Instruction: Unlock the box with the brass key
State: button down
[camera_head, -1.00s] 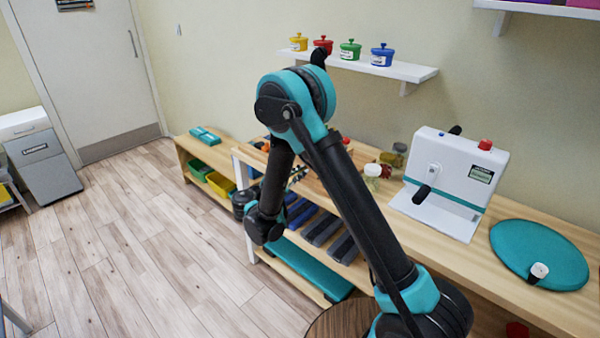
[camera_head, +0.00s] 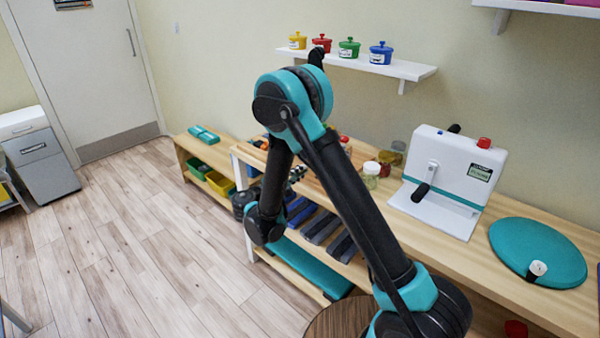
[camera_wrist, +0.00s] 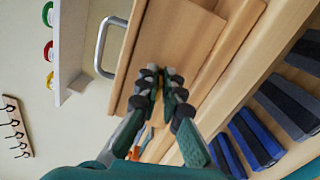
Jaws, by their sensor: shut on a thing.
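In the wrist view a light wooden box (camera_wrist: 178,40) with a bent metal handle (camera_wrist: 101,48) fills the upper middle. My gripper (camera_wrist: 164,78) reaches up to its near face, with the dark fingertips drawn close together. What they grip is almost wholly hidden between them; I take it to be the brass key, whose shape I cannot make out. I cannot tell whether it sits in a lock. In the head view my arm hides the gripper and most of the box.
A white device with a black crank (camera_head: 455,175) and a teal disc (camera_head: 538,250) stand on the wooden bench at right. Small jars (camera_head: 385,165) stand behind my arm. Colored pots sit on a wall shelf (camera_head: 400,68). Blue and grey blocks (camera_wrist: 255,135) lie below. The floor at left is clear.

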jog(key=shift+f+m, duration=0.1)
jog(key=shift+m, duration=0.6)
jog(key=c, duration=1.7)
grip_release()
jog(key=shift+c, duration=0.2)
jog(key=v, duration=1.2)
jog(key=shift+a, duration=0.1)
